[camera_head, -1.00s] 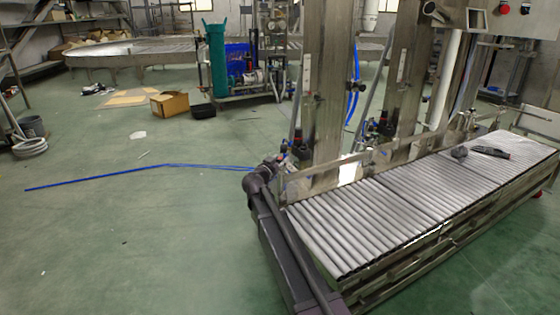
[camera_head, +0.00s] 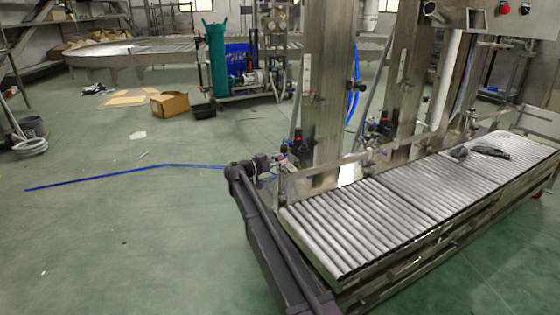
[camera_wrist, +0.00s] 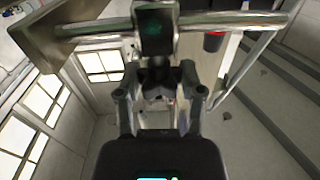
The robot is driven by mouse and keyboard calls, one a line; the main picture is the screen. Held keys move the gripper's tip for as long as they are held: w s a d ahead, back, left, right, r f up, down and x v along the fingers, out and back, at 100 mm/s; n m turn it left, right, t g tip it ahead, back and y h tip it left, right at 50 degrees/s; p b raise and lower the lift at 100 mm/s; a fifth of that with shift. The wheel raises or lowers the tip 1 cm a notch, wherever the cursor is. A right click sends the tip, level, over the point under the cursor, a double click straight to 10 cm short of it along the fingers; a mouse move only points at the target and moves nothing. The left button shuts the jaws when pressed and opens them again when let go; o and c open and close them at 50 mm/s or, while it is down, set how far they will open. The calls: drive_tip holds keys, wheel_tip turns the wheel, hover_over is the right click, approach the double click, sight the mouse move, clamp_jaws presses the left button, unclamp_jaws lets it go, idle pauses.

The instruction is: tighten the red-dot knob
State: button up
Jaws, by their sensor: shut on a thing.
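My gripper (camera_head: 279,162) is at the left end of the conveyor frame, beside the steel post, at the end of my dark arm. In the wrist view my gripper (camera_wrist: 160,76) has its fingers closed in around a small dark knob-like part (camera_wrist: 157,88). Its shape is mostly hidden by the fingers, and I cannot make out a red dot on it. A black block (camera_wrist: 155,28) sits on a metal rail (camera_wrist: 222,19) just beyond the fingers. A red and black cylinder (camera_wrist: 214,42) hangs to the right, apart from the fingers.
The roller conveyor (camera_head: 400,205) runs to the right, with a dark tool (camera_head: 490,151) lying on it. Steel posts (camera_head: 325,90) stand behind. Blue tubing (camera_head: 125,175) lies on the floor to the left. A cardboard box (camera_head: 170,103) stands farther back. The left floor is mostly open.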

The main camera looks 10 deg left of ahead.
drive_tip(key=shift+w, duration=0.1)
idle(0.3)
drive_tip(key=o, duration=1.2)
drive_tip(key=shift+c, duration=0.2)
drive_tip(key=shift+a, duration=0.1)
drive_tip(key=v, duration=1.1)
drive_tip(key=shift+s+a, duration=0.3)
